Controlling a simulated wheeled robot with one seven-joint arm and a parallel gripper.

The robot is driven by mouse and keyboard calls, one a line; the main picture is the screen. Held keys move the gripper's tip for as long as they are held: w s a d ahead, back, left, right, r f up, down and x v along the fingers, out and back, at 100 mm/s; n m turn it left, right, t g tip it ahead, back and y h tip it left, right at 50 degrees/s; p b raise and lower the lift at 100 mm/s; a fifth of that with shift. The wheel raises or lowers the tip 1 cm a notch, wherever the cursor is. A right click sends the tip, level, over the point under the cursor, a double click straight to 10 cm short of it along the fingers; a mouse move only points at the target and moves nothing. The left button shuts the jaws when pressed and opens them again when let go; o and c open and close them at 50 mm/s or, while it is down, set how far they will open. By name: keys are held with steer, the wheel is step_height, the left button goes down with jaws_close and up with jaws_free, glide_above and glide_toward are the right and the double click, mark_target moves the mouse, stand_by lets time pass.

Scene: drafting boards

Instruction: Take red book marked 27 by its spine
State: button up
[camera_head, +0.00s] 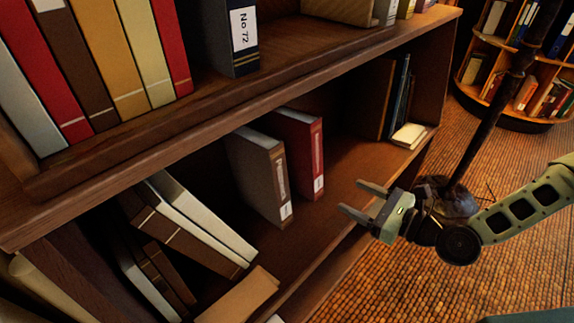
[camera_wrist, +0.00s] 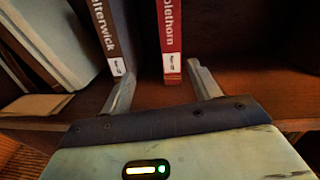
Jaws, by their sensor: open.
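A red book (camera_head: 304,155) stands upright on the lower shelf, its spine facing out with a small white label near the bottom. The label's number is too small to read. In the wrist view its red spine (camera_wrist: 170,35) shows lettering ending in "olethorn". My gripper (camera_head: 357,197) is open and empty in front of the shelf, apart from the book. The left finger points towards the gap by a brown-grey book (camera_wrist: 108,35).
The brown-grey book (camera_head: 261,178) stands just left of the red one. White and brown books (camera_head: 200,225) lean further left. The upper shelf board (camera_head: 300,55) overhangs. Bare shelf lies to the right, before dark books (camera_head: 397,95) and a pale flat book (camera_head: 409,135).

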mark_target(318, 169)
steer(key=shift+w+d+m+t, duration=0.3)
steer(key=shift+w+m+t, duration=0.15)
steer(key=shift+m+t, duration=0.45)
steer(key=shift+w+a, duration=0.3)
steer(key=b+x, duration=0.1)
steer(key=x, duration=1)
steer(key=shift+b+x, duration=0.3)
steer(key=shift+x, duration=2.45)
steer(key=shift+d+r, duration=0.1)
steer(key=shift+c, duration=0.3)
jaws_close()
steer(key=shift+r, duration=0.15)
